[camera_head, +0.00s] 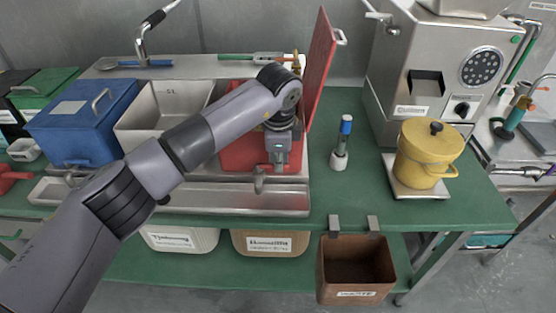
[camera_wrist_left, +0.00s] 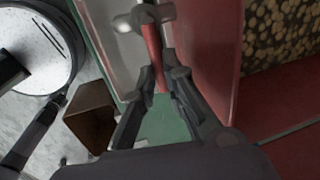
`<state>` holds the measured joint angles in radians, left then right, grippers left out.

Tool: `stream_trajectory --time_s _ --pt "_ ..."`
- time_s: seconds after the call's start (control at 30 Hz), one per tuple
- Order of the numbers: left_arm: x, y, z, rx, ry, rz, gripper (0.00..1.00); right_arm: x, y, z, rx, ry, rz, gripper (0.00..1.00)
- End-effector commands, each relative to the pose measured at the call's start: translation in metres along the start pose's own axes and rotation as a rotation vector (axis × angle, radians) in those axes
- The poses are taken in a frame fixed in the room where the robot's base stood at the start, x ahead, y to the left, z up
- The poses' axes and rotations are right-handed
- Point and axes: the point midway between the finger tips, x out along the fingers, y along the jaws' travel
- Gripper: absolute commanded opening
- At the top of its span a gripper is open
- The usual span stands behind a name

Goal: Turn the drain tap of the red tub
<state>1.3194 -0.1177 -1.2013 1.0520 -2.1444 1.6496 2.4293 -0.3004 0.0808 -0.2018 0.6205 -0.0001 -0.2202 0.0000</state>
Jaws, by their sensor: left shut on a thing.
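The red tub (camera_head: 240,153) sits in the steel counter frame with its red lid (camera_head: 320,68) raised. My left gripper (camera_head: 274,166) is at the tub's front wall, pointing down beside the metal drain tap (camera_head: 260,184). In the left wrist view, the tub's red wall (camera_wrist_left: 208,60) is right of the fingers, with brownish beans (camera_wrist_left: 286,35) inside. My left gripper (camera_wrist_left: 164,80) is shut on the tap's red lever (camera_wrist_left: 153,50), below the silver tap body (camera_wrist_left: 145,16). The gripper partly hides the lever in the head view. My right gripper is not in view.
A brown waste bin (camera_head: 354,269) hangs at the table's front edge. A blue-topped tool (camera_head: 343,140) stands right of the tub, and a yellow pot (camera_head: 428,153) stands farther right by the grinder (camera_head: 440,75).

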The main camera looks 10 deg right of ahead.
Motion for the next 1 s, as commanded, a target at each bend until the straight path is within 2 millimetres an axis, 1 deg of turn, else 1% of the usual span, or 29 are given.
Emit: stream_trajectory --time_s 0.13,0.17,0.47,0.77,0.87,0.97,1.0 --pt "0.001 0.000 0.001 -0.004 -0.001 0.002 0.00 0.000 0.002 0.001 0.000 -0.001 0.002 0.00" --pt "0.001 0.000 0.001 -0.004 -0.002 0.002 0.12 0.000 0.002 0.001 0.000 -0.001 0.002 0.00" --pt "0.001 0.000 0.001 -0.002 -0.001 0.001 0.31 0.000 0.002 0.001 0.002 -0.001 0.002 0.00" --pt "-0.001 0.000 0.000 0.000 -0.001 -0.001 0.31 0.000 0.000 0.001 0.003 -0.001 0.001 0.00" --pt "-0.009 -0.001 0.000 0.000 0.000 -0.003 0.31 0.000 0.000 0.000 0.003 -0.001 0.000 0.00" --pt "-0.024 -0.001 0.000 0.001 0.000 -0.003 0.31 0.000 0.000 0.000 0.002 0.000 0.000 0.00" --pt "-0.032 -0.001 0.000 0.002 0.000 -0.005 0.31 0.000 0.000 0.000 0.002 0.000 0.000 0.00"
